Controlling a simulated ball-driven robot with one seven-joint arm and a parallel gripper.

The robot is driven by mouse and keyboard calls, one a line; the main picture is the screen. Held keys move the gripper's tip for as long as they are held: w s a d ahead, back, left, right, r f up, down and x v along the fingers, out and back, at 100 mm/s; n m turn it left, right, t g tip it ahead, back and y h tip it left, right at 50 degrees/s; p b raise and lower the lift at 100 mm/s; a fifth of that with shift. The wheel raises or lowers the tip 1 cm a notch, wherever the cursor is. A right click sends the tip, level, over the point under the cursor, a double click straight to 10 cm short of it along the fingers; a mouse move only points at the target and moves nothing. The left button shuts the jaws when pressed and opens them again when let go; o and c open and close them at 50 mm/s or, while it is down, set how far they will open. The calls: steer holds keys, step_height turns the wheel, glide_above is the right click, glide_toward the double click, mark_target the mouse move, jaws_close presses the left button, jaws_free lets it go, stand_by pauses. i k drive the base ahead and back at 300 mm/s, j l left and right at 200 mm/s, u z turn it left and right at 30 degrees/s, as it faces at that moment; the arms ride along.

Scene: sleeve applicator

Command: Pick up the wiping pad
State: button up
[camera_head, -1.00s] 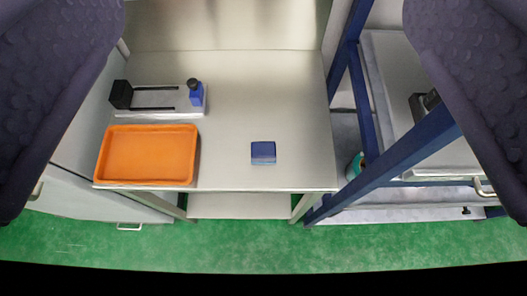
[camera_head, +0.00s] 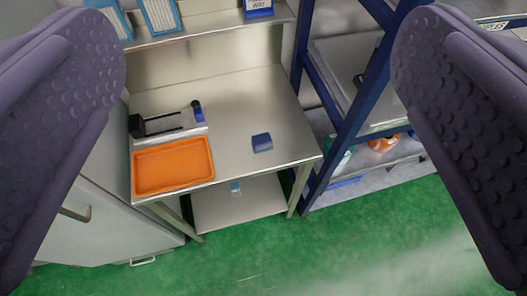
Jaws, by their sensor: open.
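The wiping pad, a small blue block (camera_head: 262,142), lies on the right part of the steel table (camera_head: 238,165), near its front edge. My gripper (camera_head: 258,75) shows as two dark, dimpled fingers at the left and right sides of the picture. The fingers are wide apart with nothing between them. The pad appears well beyond the fingers, and nothing touches it.
An orange tray (camera_head: 172,167) sits at the table's front left. Behind it is a grey fixture with black rails (camera_head: 165,125) and a blue bottle (camera_head: 198,112). A blue-framed rack (camera_head: 345,110) stands right of the table. A shelf (camera_head: 200,32) holding boxes runs above the back.

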mark_target(262, 143)
steer(key=i+l+u, duration=0.7)
steer(key=i, duration=0.2)
steer(key=i+l+u, duration=0.35)
